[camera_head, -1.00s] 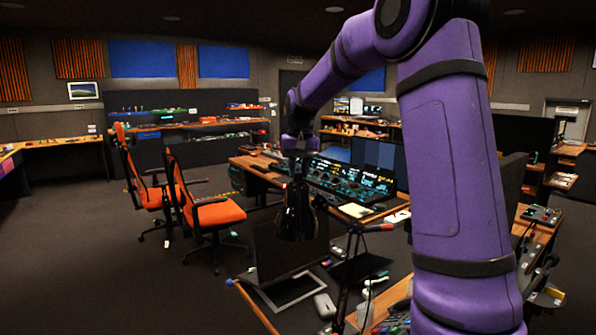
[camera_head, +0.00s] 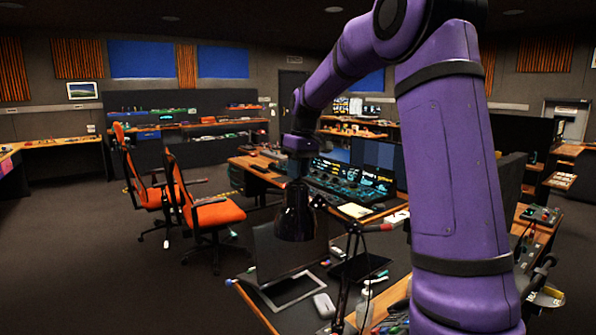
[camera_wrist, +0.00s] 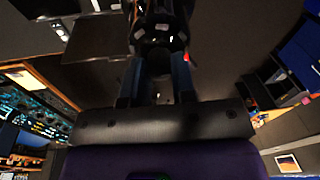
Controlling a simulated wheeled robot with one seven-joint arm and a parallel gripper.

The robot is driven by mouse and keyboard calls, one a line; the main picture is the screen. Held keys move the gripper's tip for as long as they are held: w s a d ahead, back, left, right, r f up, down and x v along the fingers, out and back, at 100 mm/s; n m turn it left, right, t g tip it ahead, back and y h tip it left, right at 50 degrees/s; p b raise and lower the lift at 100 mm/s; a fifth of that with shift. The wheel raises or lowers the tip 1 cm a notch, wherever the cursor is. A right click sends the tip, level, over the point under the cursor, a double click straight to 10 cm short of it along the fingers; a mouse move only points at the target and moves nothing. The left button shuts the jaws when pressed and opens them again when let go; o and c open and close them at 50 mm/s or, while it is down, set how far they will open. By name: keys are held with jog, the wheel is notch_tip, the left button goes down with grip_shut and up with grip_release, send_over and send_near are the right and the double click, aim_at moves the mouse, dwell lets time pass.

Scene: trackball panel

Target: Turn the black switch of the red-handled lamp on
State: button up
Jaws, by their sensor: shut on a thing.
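The lamp has a black shade (camera_head: 295,222), a thin black jointed arm, and a red handle (camera_head: 380,227) to its right. In the wrist view, the glossy black lamp head (camera_wrist: 160,38) is straight ahead at the top middle, with a small red spot at its right. My gripper (camera_head: 298,178) points down onto the top of the shade. In the wrist view, its two fingers (camera_wrist: 156,88) are shut on a small dark part at the top of the lamp, where the black switch is; its outline is hard to see.
A lit control console (camera_head: 345,180) stands behind the lamp. Orange chairs (camera_head: 213,212) stand at left, with open floor around them.

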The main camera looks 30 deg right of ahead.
dwell(0.4)
jog(key=o, duration=0.9)
jog(key=r, duration=0.3)
jog(key=d+r, duration=0.1)
jog(key=r, duration=0.6)
jog(key=shift+s+d+r, duration=0.2)
jog(key=shift+s+r, duration=0.05)
jog(key=shift+r, duration=0.15)
